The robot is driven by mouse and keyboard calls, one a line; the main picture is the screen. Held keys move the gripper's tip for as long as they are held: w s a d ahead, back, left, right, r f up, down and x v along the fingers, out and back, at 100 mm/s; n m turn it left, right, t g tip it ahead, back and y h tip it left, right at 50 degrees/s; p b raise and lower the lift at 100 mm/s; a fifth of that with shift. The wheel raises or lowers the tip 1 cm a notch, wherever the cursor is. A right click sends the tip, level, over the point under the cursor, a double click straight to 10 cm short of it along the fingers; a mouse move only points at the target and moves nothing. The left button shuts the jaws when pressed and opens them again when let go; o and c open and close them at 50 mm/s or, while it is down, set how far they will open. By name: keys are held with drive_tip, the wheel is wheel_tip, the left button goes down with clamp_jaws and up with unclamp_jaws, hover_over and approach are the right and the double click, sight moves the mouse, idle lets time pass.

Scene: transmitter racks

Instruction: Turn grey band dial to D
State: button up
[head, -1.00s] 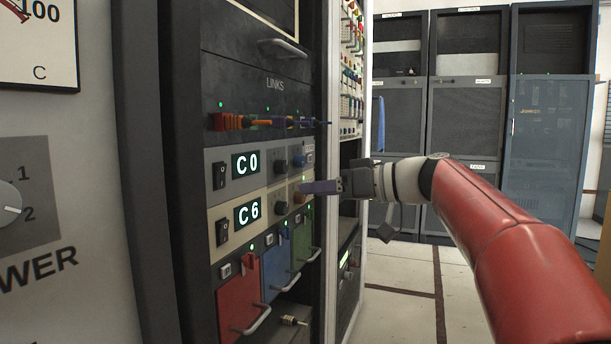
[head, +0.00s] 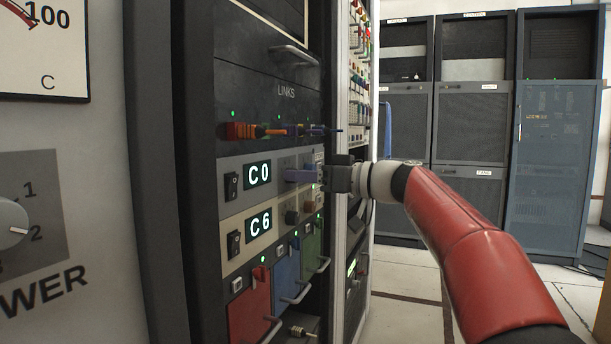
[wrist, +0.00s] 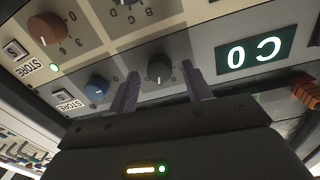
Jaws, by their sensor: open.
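The grey unit's dark band dial (wrist: 160,67) shows in the wrist view, which sees the panel upside down. The grey unit's display (wrist: 254,53) reads C0, also in the head view (head: 258,174). My gripper (wrist: 158,72) is open, with one purple finger on each side of the dial in the wrist picture. I cannot tell whether the fingers touch it or how deep they reach. In the head view my gripper (head: 290,175) is at the grey panel and its fingers hide the dial.
A blue knob (wrist: 96,86) sits beside the dial on the grey panel. The cream unit below, with display C6 (head: 260,222), has a dark dial (wrist: 127,3) and a brown knob (wrist: 47,28). Cable links (head: 262,131) stick out above the grey unit.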

drive_tip(key=c, duration=1)
drive_tip(key=shift+o, duration=0.2)
drive_tip(key=shift+m, duration=0.3)
drive_tip(key=shift+w+m+p, duration=0.1)
drive_tip(key=shift+m+p, duration=0.9)
drive_tip(key=shift+m, duration=2.8)
drive_tip(key=o, duration=1)
drive_tip(key=shift+c, duration=0.2)
